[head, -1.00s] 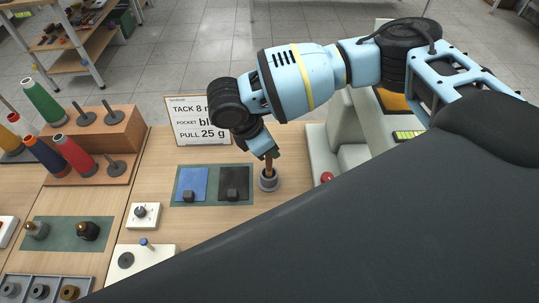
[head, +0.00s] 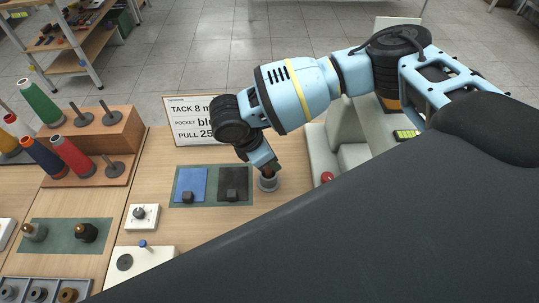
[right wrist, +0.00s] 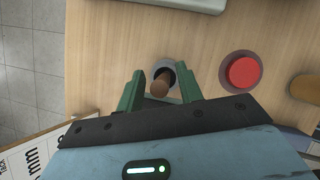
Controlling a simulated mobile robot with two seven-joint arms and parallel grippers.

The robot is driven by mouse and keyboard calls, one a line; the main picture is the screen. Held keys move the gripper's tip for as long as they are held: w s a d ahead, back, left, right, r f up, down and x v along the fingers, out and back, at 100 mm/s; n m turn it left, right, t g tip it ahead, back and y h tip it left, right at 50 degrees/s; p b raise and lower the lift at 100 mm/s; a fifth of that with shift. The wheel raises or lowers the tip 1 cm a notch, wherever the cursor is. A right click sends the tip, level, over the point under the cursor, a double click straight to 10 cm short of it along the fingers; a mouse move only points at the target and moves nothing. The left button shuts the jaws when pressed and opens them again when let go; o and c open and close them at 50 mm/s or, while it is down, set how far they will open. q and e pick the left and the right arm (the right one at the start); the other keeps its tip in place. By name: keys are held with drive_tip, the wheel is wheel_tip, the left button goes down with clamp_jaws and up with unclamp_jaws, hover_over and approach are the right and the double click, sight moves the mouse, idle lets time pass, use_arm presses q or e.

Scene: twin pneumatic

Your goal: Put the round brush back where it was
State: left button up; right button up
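The round brush shows as a brown handle (right wrist: 160,84) standing in a small grey round cup (head: 268,184). The cup's rim also shows in the right wrist view (right wrist: 172,68) around the handle. My right gripper (head: 270,170) is low over the cup and largely hides the handle in the head view. In the right wrist view its two green fingers (right wrist: 160,92) stand apart on either side of the handle, with gaps visible on both sides. The brush's bristles are hidden. My left gripper is not in view.
A green mat (head: 214,202) with blue and black fabric pieces lies left of the cup. A sign (head: 190,135) stands behind it. A red button (head: 327,178) on a pale machine (head: 345,135) is to the right. Thread cones (head: 75,155) stand far left.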

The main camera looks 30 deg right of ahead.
drive_tip(key=shift+r, duration=0.1)
drive_tip(key=shift+a+r, duration=0.1)
drive_tip(key=shift+r, duration=0.2)
drive_tip(key=v, duration=1.1)
drive_tip(key=shift+r+p, duration=0.2)
drive_tip(key=shift+p, duration=0.15)
drive_tip(key=shift+a+f, duration=0.1)
drive_tip(key=shift+a, duration=0.1)
